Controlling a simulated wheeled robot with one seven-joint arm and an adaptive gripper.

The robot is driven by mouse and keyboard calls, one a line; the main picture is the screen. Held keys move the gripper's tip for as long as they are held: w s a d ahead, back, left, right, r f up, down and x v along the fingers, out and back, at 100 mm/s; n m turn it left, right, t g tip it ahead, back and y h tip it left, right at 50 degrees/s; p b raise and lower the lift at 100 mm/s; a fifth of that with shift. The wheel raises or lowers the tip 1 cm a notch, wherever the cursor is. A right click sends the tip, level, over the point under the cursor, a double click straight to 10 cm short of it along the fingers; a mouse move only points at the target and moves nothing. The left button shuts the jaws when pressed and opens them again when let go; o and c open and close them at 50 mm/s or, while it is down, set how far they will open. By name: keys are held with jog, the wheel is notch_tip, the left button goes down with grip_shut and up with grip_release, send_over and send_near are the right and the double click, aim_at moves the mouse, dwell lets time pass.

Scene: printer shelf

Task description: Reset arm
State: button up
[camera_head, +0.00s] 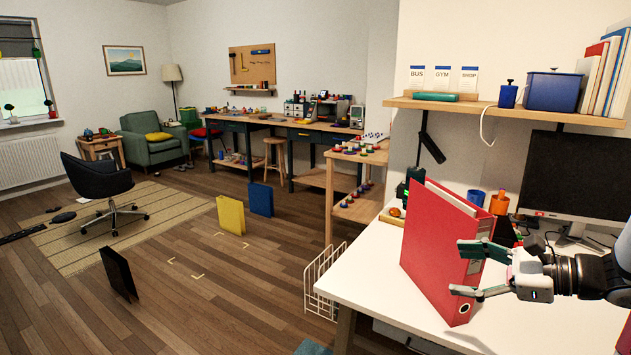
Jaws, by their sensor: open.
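My gripper (466,269) is at the right of the picture, over the white desk (375,265). Its two fingers are spread apart and point left. A red binder (432,250) stands upright on the desk at the fingers. The fingertips are close to its spine side; I cannot tell whether they touch it. My arm comes in from the right edge.
A monitor (575,180) stands behind my gripper, with orange (501,203) and blue (476,197) cups beside it. A shelf (500,106) hangs above. Yellow (231,215), blue (260,199) and black (118,272) binders stand on the floor. A wire rack (322,285) is beside the desk.

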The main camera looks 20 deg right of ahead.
jog(key=s+a+r+n+g+p, duration=0.1)
jog(key=s+a+r+n+g, duration=0.2)
jog(key=a, duration=0.4)
jog(key=s+a+r+n+g+p, duration=0.1)
jog(key=s+a+n+g, duration=0.15)
jog(key=a+n, duration=0.3)
jog(key=s+a+r+n+g+p, duration=0.1)
jog(key=s+a+r+n+g, duration=0.2)
jog(key=a, duration=0.5)
jog(key=s+a+r+n+h+p, duration=0.3)
jog(key=s+r+n+h, duration=0.3)
jog(key=n, duration=0.7)
jog(key=s+t+h, duration=0.1)
jog(key=s+h, duration=0.1)
jog(key=s, duration=0.2)
jog(key=shift+s+a, duration=0.15)
